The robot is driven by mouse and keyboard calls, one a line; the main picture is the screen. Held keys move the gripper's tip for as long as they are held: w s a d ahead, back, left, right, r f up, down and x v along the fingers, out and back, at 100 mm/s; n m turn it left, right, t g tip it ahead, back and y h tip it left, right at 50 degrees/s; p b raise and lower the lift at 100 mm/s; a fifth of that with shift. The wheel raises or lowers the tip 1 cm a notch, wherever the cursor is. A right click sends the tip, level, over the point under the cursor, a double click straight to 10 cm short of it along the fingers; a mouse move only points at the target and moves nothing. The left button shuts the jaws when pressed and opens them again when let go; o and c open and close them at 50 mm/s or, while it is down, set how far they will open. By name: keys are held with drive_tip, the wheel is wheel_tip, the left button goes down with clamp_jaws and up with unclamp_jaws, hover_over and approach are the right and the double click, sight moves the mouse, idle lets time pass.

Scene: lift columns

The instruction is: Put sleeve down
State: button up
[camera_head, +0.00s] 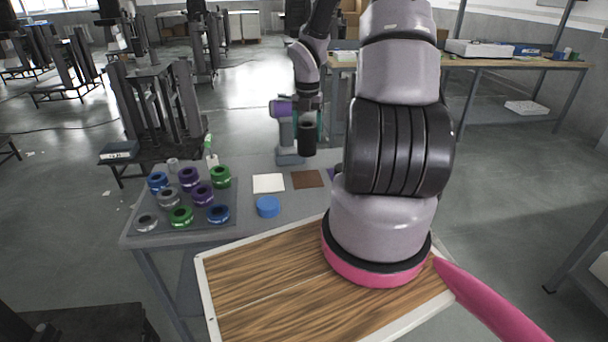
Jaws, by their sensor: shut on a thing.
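My gripper (308,112) is above the back part of the grey worktable, with teal fingers on either side of a dark sleeve (307,139). It is shut on this sleeve, which looks upright. The sleeve appears to hang above the table, behind the flat squares; its exact height is hard to tell. On the left of the table, a dark tray (231,222) holds several ring-shaped pieces in blue, purple, green and grey.
A white square (268,183), a brown square (307,179) and a blue round piece (267,207) lie on the worktable (250,229). A grey and purple device (286,135) stands just left of my gripper. A small bottle (210,154) stands behind the tray.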

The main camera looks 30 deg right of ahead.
wheel_tip(320, 180, down, 10)
idle(0.6)
drive_tip(key=shift+f, duration=0.15)
drive_tip(key=o, duration=1.5)
